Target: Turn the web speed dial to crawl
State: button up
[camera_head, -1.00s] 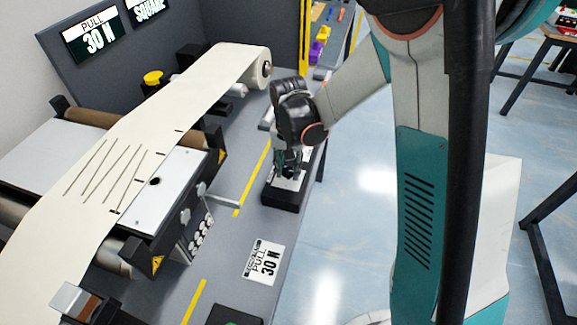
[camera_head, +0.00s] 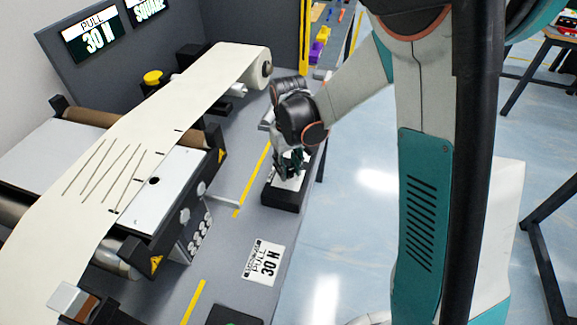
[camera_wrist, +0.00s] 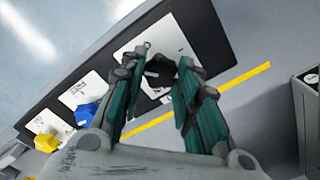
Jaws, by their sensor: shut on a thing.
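A black dial (camera_wrist: 160,71) stands on a white plate of a dark control box (camera_wrist: 195,30) in the wrist view. My gripper (camera_wrist: 166,66) has its green-black fingers on either side of this dial and is shut on it. The lettering on the plate is partly hidden and too small to read. In the head view my gripper (camera_head: 291,163) reaches down onto the control box (camera_head: 281,199) at the bench edge and hides the dial. The cream web (camera_head: 135,113) runs over the rollers to the left.
A blue knob (camera_wrist: 85,114) and a yellow knob (camera_wrist: 46,142) stand on neighbouring plates of the box. A card reading 30 N (camera_head: 263,262) lies on the bench. Screens (camera_head: 92,35) stand at the back. Open floor (camera_head: 370,220) lies right of the bench.

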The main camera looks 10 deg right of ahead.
aim_at(289, 170)
jog(key=shift+n, duration=0.3)
jog(key=o, duration=1.1)
jog(key=shift+c, duration=0.2)
jog(key=shift+r, duration=0.1)
notch_tip(289, 170, up, 12)
